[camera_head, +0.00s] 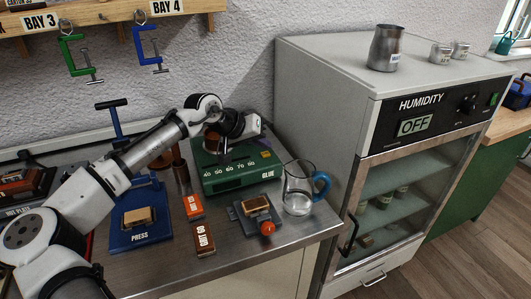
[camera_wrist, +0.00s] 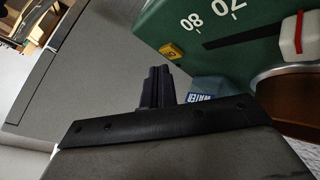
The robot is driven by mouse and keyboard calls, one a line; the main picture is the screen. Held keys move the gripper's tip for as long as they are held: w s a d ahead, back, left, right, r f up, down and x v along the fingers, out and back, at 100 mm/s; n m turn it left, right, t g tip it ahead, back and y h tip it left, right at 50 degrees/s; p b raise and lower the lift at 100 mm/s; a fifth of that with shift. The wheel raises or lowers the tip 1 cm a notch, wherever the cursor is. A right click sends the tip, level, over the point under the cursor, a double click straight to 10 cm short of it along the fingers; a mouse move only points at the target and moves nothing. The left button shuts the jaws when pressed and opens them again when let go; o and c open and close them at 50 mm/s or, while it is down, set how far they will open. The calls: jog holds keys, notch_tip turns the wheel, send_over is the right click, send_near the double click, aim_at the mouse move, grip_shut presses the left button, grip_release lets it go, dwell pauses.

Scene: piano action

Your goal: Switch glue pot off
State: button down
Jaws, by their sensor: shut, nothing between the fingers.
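The green glue pot unit (camera_head: 236,182), marked GLUE with a row of temperature numbers, stands at the back of the steel bench. My gripper (camera_head: 222,151) is over it and hides part of its top. In the wrist view the green face (camera_wrist: 225,42) shows 80 and 70, a small yellow tag (camera_wrist: 172,50), and a black pointer by a white and red piece (camera_wrist: 292,36). My gripper's dark fingers (camera_wrist: 157,84) are together and empty, apart from these parts. I cannot make out the switch or its state.
A glass jug (camera_head: 298,190) with a blue handle stands right of the unit. A blue press (camera_head: 139,225), orange box (camera_head: 193,206) and brown box (camera_head: 204,238) are in front and left. The humidity cabinet (camera_head: 330,110), reading OFF, walls the right side.

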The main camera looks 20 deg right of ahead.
aim_at(262, 155)
jog(key=shift+r+p, duration=2.05)
jog(key=shift+r, duration=0.55)
jog(key=shift+f, duration=0.1)
